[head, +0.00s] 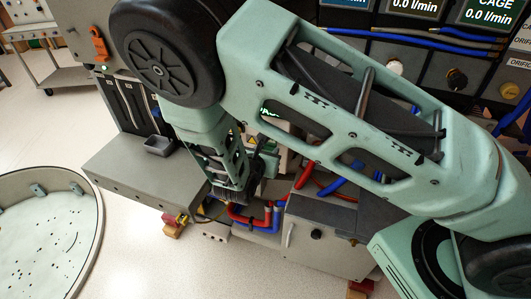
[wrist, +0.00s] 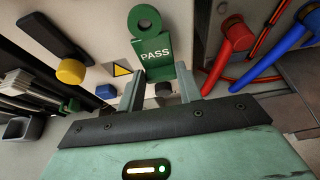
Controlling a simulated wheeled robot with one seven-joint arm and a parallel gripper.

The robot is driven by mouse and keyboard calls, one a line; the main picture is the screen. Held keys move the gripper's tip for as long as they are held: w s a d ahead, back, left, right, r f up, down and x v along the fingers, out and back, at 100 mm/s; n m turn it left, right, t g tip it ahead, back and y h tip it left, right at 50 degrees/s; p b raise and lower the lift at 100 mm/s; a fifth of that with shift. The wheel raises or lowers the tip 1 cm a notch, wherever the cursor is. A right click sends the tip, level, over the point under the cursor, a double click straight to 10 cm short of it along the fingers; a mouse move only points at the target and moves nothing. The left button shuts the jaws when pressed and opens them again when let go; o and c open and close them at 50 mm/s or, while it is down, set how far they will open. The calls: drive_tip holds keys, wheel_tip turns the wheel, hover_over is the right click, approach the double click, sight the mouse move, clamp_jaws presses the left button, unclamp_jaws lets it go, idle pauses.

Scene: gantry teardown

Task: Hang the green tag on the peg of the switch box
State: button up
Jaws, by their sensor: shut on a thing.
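The green tag (wrist: 152,48) reads PASS and has a round ring with a hole at its top. It shows in the wrist view, ring end pointing away from my gripper (wrist: 160,75). My gripper is shut on the tag's lower end, one finger at each side. A pale panel behind it carries a black lever (wrist: 54,38), a yellow knob (wrist: 71,72) and a warning triangle (wrist: 122,69). I cannot tell whether this is the switch box, and no peg can be made out clearly.
Red (wrist: 236,38) and blue (wrist: 300,28) pipes with handles stand close to the tag's right. A grey box (head: 325,235) stands below my arm. A round basin (head: 45,225) is at far left, with clear floor beside it.

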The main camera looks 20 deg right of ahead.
drive_tip(key=shift+w+d, duration=0.1)
idle(0.3)
drive_tip(key=shift+w+d, duration=0.2)
drive_tip(key=shift+w, duration=0.05)
drive_tip(key=o, duration=1.1)
drive_tip(key=shift+w, duration=0.1)
drive_tip(key=shift+o, duration=0.2)
